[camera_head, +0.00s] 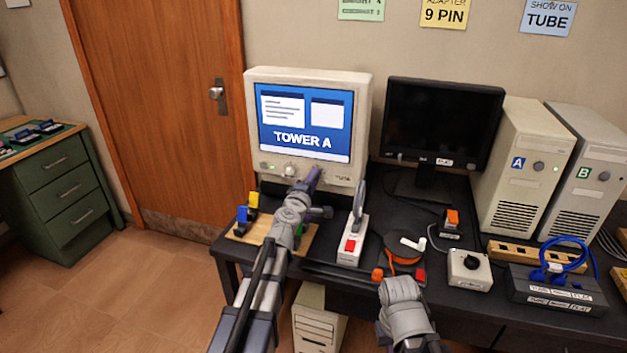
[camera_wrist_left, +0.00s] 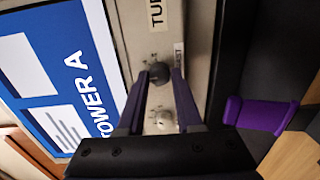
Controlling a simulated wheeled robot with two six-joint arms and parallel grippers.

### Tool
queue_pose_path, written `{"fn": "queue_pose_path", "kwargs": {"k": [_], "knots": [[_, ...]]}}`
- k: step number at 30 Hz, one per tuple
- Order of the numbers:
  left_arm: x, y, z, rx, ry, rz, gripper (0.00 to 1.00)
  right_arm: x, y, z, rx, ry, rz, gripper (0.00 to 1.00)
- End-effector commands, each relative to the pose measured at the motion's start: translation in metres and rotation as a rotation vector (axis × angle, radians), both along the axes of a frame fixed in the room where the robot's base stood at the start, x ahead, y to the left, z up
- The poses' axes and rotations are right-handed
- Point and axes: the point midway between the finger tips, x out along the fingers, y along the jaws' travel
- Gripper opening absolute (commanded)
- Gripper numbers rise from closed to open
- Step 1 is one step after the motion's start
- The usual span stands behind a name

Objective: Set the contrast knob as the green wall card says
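The green wall card (camera_head: 360,9) is cut off at the top edge, and I cannot read its setting. The beige tube monitor (camera_head: 358,130) shows TOWER A on blue. In the left wrist view, a dark round knob (camera_wrist_left: 158,73) sits beside a white label whose text ends in "ST". My left gripper (camera_wrist_left: 160,74) has its purple fingers on either side of this knob, with almost no gap. In the head view the left gripper (camera_head: 311,180) is at the monitor's lower front and hides this knob. My right arm is low at the front; its fingertips are unclear.
A pale knob (camera_wrist_left: 163,121) sits near the dark one. Right of the monitor are a dark flat screen (camera_head: 440,115) and towers A (camera_head: 515,180) and B (camera_head: 578,190).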

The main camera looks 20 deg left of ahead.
Motion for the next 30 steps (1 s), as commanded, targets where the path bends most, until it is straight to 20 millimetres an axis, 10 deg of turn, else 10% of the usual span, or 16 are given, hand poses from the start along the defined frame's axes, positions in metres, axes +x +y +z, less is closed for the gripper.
{"fn": "queue_pose_path", "kwargs": {"k": [7,17,30], "knots": [[0.0,0.0,0.0,-0.001,0.0,0.001,0.62,0.0,0.0,0.0,0.0,0.0,0.0,0.0],[-0.003,0.001,0.0,-0.001,0.0,0.002,0.62,0.0,0.0,0.0,0.0,0.0,0.0,0.0],[-0.064,0.002,0.003,0.0,0.0,0.001,0.62,0.0,0.0,0.003,0.0,0.0,0.0,0.0]]}}
